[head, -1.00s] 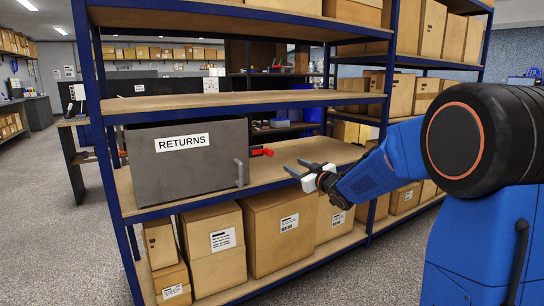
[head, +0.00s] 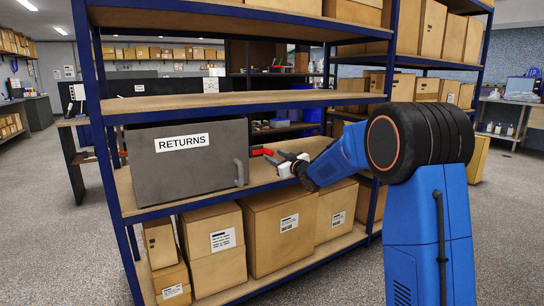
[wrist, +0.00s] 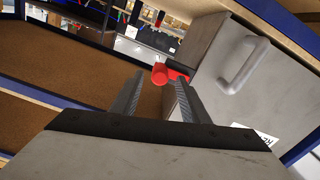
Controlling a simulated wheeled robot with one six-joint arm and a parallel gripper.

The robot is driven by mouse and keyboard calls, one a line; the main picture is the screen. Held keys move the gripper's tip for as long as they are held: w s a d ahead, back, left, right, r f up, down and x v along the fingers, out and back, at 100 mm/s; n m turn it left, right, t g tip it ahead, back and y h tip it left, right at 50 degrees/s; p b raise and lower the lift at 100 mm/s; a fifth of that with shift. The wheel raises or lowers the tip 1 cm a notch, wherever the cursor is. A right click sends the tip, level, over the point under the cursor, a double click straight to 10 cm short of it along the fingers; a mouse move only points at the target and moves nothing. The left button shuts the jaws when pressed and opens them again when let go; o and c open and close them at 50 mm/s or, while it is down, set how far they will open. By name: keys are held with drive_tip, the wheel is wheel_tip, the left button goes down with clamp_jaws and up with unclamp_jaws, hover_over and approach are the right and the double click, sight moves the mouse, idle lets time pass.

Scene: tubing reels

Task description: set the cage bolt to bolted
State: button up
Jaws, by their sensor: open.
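The grey cage (head: 190,163) labelled RETURNS stands on the middle shelf, its door facing front with a grey handle (head: 239,173). The red cage bolt (head: 262,151) sticks out past the cage's right side; in the wrist view the red bolt (wrist: 168,73) shows ahead of the fingers with a rounded knob end. My gripper (head: 277,158) is open and empty, just right of the bolt. In the wrist view my gripper's fingers (wrist: 158,97) point towards the bolt, with the right finger near the cage side. I cannot tell whether either finger touches the bolt.
The bare shelf board (head: 322,147) to the right of the cage is clear. Blue rack posts (head: 381,110) and the shelf above (head: 250,99) bound the space. Cardboard boxes (head: 280,232) fill the shelf below.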

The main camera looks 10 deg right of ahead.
sight(272, 154)
drive_tip(key=shift+x, duration=1.7)
drive_tip(key=shift+c, duration=0.5)
clamp_jaws()
drive_tip(key=shift+s+a, duration=0.25)
drive_tip(key=shift+a, duration=0.5)
drive_tip(key=shift+s+a, duration=0.3)
drive_tip(key=shift+a, duration=0.45)
drive_tip(key=shift+s+a, duration=0.25)
drive_tip(key=shift+a, duration=0.5)
drive_tip(key=shift+o, duration=0.5)
unclamp_jaws()
drive_tip(key=shift+a, duration=0.15)
drive_tip(key=shift+s, duration=0.15)
drive_tip(key=v, duration=1.7)
